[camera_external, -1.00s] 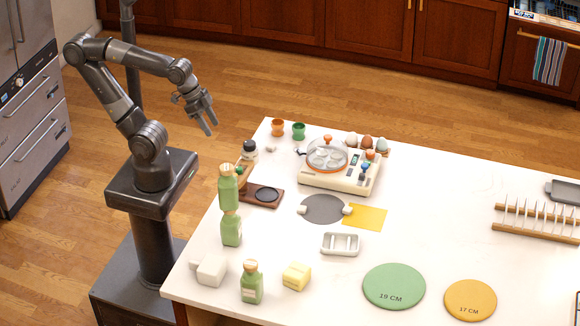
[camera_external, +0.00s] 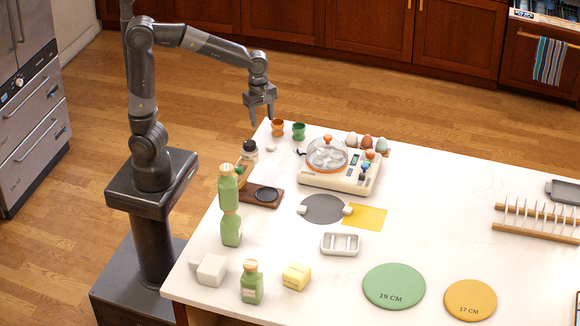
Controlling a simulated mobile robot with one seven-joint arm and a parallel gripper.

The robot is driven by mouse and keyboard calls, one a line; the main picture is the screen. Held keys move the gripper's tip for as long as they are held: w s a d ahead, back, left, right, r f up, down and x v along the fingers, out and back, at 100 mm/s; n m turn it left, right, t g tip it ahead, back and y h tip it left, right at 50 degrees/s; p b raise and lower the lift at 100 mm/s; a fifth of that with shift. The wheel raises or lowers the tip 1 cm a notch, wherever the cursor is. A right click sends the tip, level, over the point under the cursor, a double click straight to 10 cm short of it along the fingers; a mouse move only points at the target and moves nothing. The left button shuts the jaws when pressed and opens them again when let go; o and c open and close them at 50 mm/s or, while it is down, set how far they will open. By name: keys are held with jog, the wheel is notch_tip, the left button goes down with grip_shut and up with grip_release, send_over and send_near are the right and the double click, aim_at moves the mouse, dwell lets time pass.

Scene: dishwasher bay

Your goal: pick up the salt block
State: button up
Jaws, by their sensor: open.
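I cannot tell for sure which thing is the salt block. A small pale lump (camera_external: 270,149) lies near the far left edge, in front of the egg cups. My gripper (camera_external: 261,119) is open and empty, pointing down above the far left corner of the table. It is well above and behind the small lump, and far from the white block.
Nearby are an orange egg cup (camera_external: 278,127), a green egg cup (camera_external: 298,131), a dark-capped jar (camera_external: 250,151) and an egg cooker (camera_external: 340,170). Green bottles (camera_external: 231,230) stand along the left side, with a yellow block (camera_external: 296,276) at the front.

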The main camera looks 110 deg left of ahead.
jog(key=w+a+f+n+g, duration=0.1)
jog(key=a+f+n, duration=0.1)
jog(key=a+n, duration=0.25)
send_over(271, 146)
jog(key=shift+n, duration=0.45)
jog(key=f, duration=0.5)
jog(key=shift+s+a+f, duration=0.1)
jog(key=shift+a+f, duration=0.05)
jog(key=shift+a, duration=0.1)
jog(key=shift+d+f, duration=0.15)
jog(key=shift+f, duration=1.2)
jog(key=shift+d+f, duration=0.15)
jog(key=shift+f, duration=1.2)
jog(key=shift+c, duration=0.3)
jog(key=c, duration=1)
